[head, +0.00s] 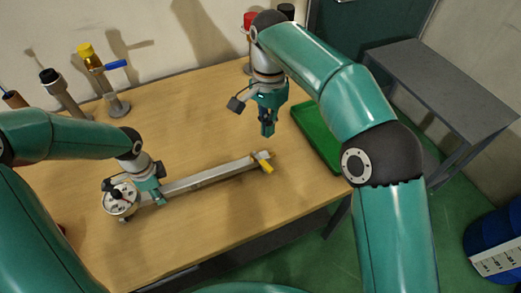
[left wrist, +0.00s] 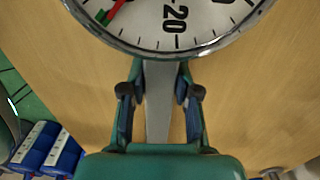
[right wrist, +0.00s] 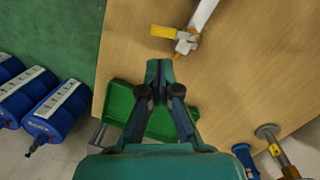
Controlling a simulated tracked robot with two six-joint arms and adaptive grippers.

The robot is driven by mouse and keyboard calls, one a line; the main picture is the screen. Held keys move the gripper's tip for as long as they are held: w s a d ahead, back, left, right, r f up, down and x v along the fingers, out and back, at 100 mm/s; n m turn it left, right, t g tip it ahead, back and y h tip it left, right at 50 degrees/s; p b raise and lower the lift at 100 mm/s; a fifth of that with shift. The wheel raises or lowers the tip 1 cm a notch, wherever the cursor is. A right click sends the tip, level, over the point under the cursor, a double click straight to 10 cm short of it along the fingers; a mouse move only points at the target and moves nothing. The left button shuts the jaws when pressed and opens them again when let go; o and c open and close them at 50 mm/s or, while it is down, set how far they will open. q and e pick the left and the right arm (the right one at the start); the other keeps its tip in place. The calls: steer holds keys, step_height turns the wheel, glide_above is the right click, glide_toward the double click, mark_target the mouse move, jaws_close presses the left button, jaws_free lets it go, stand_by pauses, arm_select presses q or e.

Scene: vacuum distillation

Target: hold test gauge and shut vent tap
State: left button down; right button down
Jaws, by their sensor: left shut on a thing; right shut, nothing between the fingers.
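The test gauge (head: 121,199) has a round white dial and lies at the near left of the table. The left wrist view shows its dial (left wrist: 180,18) with a red needle. A pale straight tube (head: 205,178) runs from it to the vent tap (right wrist: 186,43), whose yellow handle (right wrist: 164,31) lies crosswise to the tube. My left gripper (head: 157,197) is shut on the gauge's tube just beside the dial. My right gripper (head: 267,130) is shut and empty, above the table and apart from the tap; it also shows in the right wrist view (right wrist: 159,68).
A green tray (head: 322,143) lies at the table's right edge. Fittings with a yellow cap and blue lever (head: 103,78) and a black cap (head: 60,90) stand at the back left. A red-capped one (head: 248,20) stands behind my right arm. The middle of the wooden table (head: 185,115) is clear.

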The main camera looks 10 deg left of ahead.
mark_target(262, 162)
steer(key=w+d+f+m+g+y, duration=0.2)
steer(key=w+d+f+y, duration=0.1)
steer(key=w+d+f, duration=0.4)
steer(key=x, duration=0.3)
steer(key=s+x, duration=0.1)
steer(key=x, duration=0.3)
steer(key=shift+s, duration=0.2)
steer(key=shift+s+a, duration=1.1)
steer(key=shift+s+a+t, duration=0.25)
steer(key=shift+a+t, duration=0.05)
